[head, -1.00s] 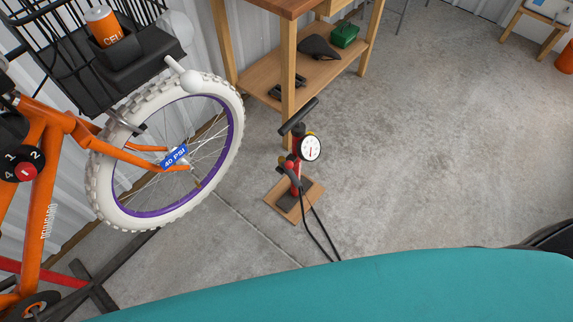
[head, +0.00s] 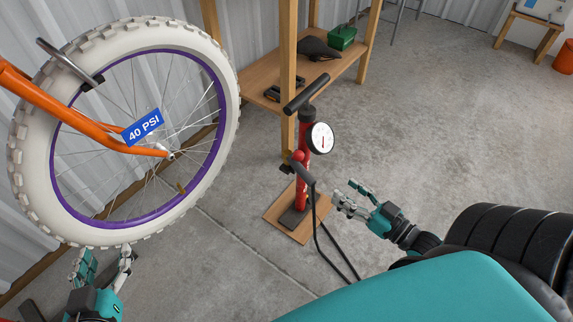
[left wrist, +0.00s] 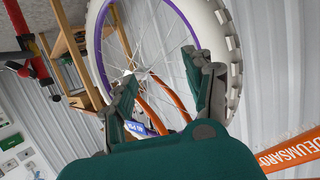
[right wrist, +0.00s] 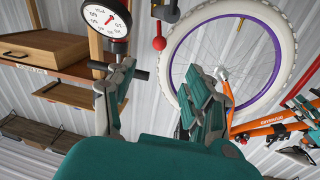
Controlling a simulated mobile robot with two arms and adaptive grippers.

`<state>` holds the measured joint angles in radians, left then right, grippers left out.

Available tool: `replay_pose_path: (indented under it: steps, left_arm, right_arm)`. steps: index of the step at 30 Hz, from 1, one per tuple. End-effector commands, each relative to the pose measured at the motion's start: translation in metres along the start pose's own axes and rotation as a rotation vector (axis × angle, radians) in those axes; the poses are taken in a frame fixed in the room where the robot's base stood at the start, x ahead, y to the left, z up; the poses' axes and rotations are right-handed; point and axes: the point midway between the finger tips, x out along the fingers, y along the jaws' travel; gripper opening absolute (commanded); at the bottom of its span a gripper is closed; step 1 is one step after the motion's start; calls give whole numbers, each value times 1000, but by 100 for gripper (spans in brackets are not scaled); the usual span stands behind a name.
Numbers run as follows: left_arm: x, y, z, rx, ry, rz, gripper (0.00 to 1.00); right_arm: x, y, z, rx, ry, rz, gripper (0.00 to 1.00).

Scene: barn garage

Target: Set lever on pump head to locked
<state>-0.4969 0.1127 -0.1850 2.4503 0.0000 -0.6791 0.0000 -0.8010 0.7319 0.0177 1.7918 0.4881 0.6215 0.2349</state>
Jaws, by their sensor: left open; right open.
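The red floor pump (head: 305,135) stands upright on a wooden base on the floor. Its black pump head (head: 286,168) is at the pump's side, with a red-knobbed lever (head: 298,156); the lever's exact setting is too small to tell. The red knob also shows in the right wrist view (right wrist: 159,43). My right gripper (head: 352,195) is open and empty, right of the pump and apart from it. My left gripper (head: 106,257) is open and empty, just below the white bicycle tire (head: 228,130); whether it touches the tire is unclear.
A black hose (head: 322,240) hangs from the pump head to the floor. A wooden workbench (head: 289,60) with a lower shelf stands behind the pump. Open concrete floor (head: 450,130) lies to the right.

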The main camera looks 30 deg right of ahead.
Motion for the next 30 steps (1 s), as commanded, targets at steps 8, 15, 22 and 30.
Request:
replay_pose_path:
  steps: [8,15,22,30]
  left_arm:
    - [2,6,-38,-2,216,14,53]
    - [-11,13,-88,-8,516,31,53]
    - [-40,19,-128,-19,808,47,53]
    - [-80,22,-156,-33,1086,61,53]
  right_arm:
    - [37,0,-1,-1,9,-3,53]
    - [82,0,0,-2,8,-2,53]
    - [124,0,0,-1,5,-1,53]
    - [161,0,0,-2,4,-1,53]
